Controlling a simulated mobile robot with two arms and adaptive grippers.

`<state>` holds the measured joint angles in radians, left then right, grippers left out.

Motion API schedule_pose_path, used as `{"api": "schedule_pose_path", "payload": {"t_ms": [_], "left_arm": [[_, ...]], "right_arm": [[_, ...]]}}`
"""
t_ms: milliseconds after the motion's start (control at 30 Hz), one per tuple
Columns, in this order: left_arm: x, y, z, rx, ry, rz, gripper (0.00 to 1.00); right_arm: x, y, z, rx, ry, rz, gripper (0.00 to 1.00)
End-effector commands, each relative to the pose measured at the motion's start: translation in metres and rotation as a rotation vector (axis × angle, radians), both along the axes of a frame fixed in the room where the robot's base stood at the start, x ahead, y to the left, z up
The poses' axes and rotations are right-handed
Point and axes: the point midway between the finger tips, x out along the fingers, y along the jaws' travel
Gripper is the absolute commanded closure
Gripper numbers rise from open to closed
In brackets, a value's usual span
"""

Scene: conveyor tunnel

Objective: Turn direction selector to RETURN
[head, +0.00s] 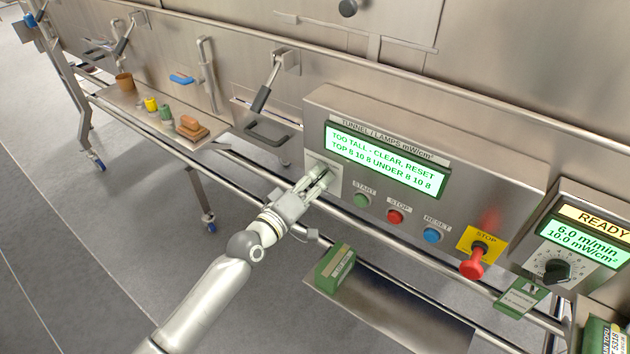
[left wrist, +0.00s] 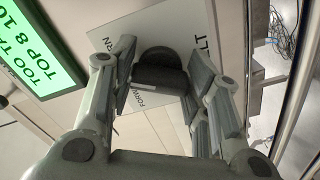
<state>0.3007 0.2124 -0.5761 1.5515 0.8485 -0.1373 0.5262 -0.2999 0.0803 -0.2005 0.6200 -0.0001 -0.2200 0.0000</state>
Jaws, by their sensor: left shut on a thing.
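The direction selector is a black knob (left wrist: 158,62) on a pale label plate (left wrist: 112,40) in the left wrist view. Parts of the lettering show: an ending "RN" at the left, "FORW" below and an ending "LT" at the right. In the head view the gripper hides the knob. Which label the knob points to cannot be told. My right gripper is not in view.
The control panel (head: 460,215) has a green display (head: 385,162) reading "TOO TALL - CLEAR, RESET". START (head: 361,199), STOP (head: 395,216) and RESET (head: 432,235) buttons sit right of the gripper. A red emergency stop (head: 472,262) protrudes further right. A green box (head: 336,268) lies below.

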Motion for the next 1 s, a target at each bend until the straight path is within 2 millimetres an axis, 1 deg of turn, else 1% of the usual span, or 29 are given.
{"api": "schedule_pose_path", "payload": {"t_ms": [33,167,200,567,667,767,1000], "left_arm": [[-0.001,0.0,-0.002,0.005,0.003,-0.001,0.52],[0.0,0.0,-0.002,0.003,0.003,-0.001,0.35],[0.0,0.0,-0.002,0.002,0.002,-0.001,0.34],[-0.002,0.002,-0.001,0.001,0.001,0.0,0.34],[-0.009,0.007,-0.002,0.001,0.003,0.001,0.34],[-0.021,0.015,-0.002,0.001,0.004,0.0,0.34],[-0.06,0.043,-0.002,0.003,0.004,-0.001,0.34]], "right_arm": [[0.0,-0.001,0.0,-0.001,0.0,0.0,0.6],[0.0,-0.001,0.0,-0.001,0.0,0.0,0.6],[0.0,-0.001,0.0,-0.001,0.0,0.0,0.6],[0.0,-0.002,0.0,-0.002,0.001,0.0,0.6],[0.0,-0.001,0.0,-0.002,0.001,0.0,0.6],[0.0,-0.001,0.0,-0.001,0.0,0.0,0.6],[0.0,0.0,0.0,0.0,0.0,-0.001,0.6]]}}
